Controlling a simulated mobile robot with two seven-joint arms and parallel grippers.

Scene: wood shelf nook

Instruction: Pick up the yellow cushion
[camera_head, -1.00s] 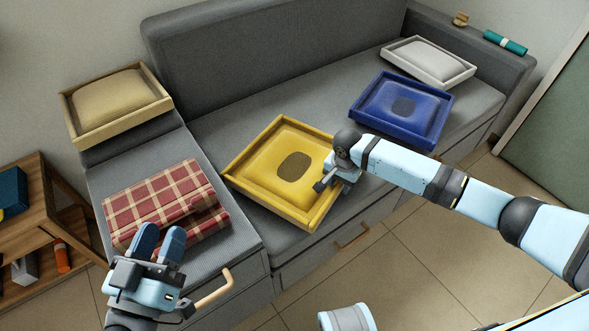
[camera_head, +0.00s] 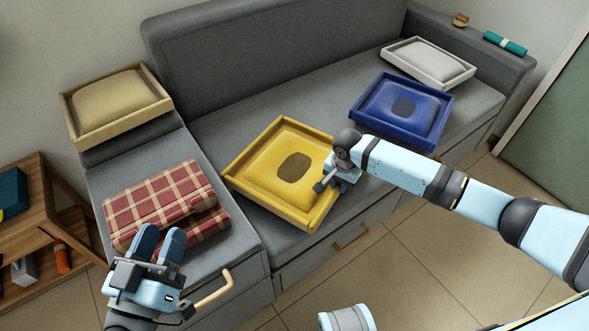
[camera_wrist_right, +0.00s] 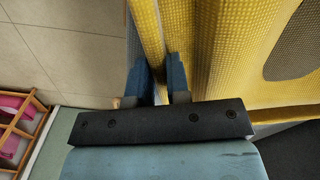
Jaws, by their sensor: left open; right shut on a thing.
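The yellow cushion (camera_head: 266,168) is square, with a raised rim and a dark oval patch in its middle. It lies on the grey sofa seat. My right gripper (camera_head: 325,182) is at the cushion's right rim. In the right wrist view the two blue fingers of my right gripper (camera_wrist_right: 158,80) are shut on the yellow rim (camera_wrist_right: 150,30), one on each side of it. My left gripper (camera_head: 160,243) is open and empty, in front of the red plaid folded blanket (camera_head: 150,207).
A blue cushion (camera_head: 385,105) and a white cushion (camera_head: 430,62) lie further right on the sofa (camera_head: 225,117). A beige cushion (camera_head: 115,103) rests at the left. A wooden shelf (camera_head: 40,215) stands at far left. Tiled floor (camera_head: 410,255) is free in front.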

